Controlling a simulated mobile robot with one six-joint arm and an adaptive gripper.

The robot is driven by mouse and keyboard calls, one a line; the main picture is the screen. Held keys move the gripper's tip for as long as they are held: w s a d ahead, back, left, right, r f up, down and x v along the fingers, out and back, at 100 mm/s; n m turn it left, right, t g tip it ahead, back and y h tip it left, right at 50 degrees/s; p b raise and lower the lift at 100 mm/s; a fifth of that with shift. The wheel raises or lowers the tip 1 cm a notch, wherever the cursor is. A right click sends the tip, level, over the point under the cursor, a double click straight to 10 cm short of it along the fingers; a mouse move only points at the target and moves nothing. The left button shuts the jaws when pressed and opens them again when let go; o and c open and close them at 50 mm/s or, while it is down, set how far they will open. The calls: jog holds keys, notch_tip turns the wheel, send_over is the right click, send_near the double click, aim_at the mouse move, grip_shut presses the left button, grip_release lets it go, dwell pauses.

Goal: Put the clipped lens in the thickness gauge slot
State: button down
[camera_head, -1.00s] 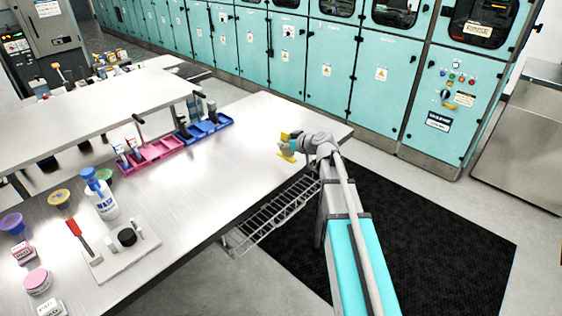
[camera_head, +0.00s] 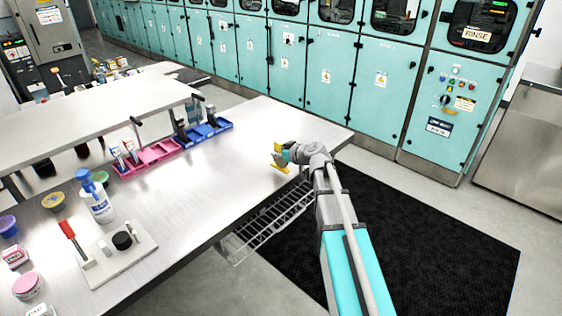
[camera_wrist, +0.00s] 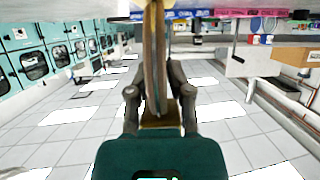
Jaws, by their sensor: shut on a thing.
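My gripper (camera_head: 279,157) is above the right part of the long metal bench, with yellow parts at its tip. In the wrist view my gripper (camera_wrist: 158,100) is shut on a thin brownish upright piece, seen edge-on, which I take for the clipped lens (camera_wrist: 154,55). Its lens face and clip do not show clearly. A pale flat stand (camera_head: 112,262) with a black round part (camera_head: 122,240) and a red-handled piece (camera_head: 67,229) is at the bench's near left; it may be the thickness gauge. I cannot make out a slot. My gripper is well apart from it.
Pink trays (camera_head: 155,156) and blue trays (camera_head: 208,130) stand along the bench's back edge. A white bottle with blue top (camera_head: 97,203) and several coloured jars are at the left. The bench between trays and stand is clear. A wire rack (camera_head: 265,225) hangs below the front edge.

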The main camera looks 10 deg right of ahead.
jog(key=shift+f+b, duration=0.95)
jog(key=shift+f, duration=0.35)
jog(key=shift+f, duration=0.1)
jog(key=c, duration=0.5)
grip_release()
jog(key=shift+s+d+r, duration=0.1)
jog(key=shift+s+r, duration=0.05)
jog(key=shift+r, duration=0.15)
jog(key=p+v, duration=0.4)
jog(key=v, duration=0.7)
jog(key=shift+s+d+p, duration=0.25)
jog(key=shift+p, duration=0.1)
